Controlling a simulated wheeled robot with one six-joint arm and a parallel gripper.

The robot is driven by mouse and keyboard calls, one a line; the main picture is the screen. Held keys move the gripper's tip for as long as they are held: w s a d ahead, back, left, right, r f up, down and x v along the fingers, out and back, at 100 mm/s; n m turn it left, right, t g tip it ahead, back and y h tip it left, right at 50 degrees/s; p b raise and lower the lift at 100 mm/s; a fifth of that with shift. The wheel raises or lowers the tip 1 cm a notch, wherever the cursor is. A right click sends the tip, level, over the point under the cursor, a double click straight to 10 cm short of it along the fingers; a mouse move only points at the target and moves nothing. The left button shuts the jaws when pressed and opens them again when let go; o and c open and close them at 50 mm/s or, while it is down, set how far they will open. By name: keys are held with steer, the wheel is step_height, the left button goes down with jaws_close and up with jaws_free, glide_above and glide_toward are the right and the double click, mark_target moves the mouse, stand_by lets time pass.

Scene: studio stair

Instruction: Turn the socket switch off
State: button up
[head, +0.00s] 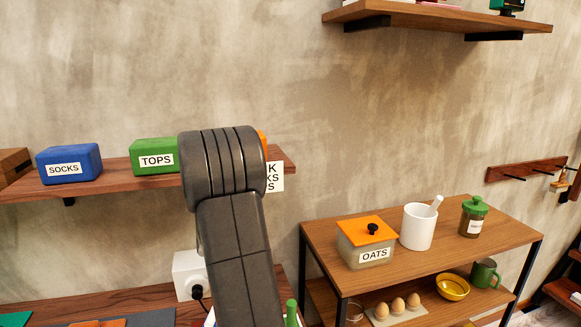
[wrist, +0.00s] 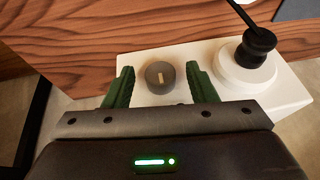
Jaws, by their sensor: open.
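The white socket box (wrist: 296,92) fills the middle of the wrist view. Its round grey switch knob (wrist: 160,77) has a pale mark that runs nearly up and down in that picture. A black plug (wrist: 256,45) with a cord sits in the round socket to the right of the knob. My gripper (wrist: 160,84) is open, with its green fingers on either side of the knob and visible gaps between. In the head view the socket box (head: 186,262) shows on the wall left of my arm, which hides part of it; the knob cannot be seen there.
A wooden surface (wrist: 90,55) lies beside the box. In the head view, a shelf (head: 110,183) with storage boxes is above. To the right stands a wooden unit (head: 320,235) with an oats box (head: 366,242), white mortar (head: 418,227) and green-lidded jar (head: 473,216).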

steer(key=shift+w+d+f+y+b, duration=0.1)
steer(key=shift+y+b, duration=0.25)
steer(key=shift+y, duration=0.05)
steer(key=y+b, duration=0.1)
steer(key=b, duration=0.1)
steer(key=m+g+y+b, duration=0.1)
steer(key=y+b, duration=0.1)
steer(key=shift+d+f, duration=0.15)
steer(key=shift+d, duration=0.15)
steer(key=shift+d+m+g+y+b, duration=0.1)
steer(key=shift+m+g+y+b, duration=0.25)
steer(key=shift+y, duration=1.05)
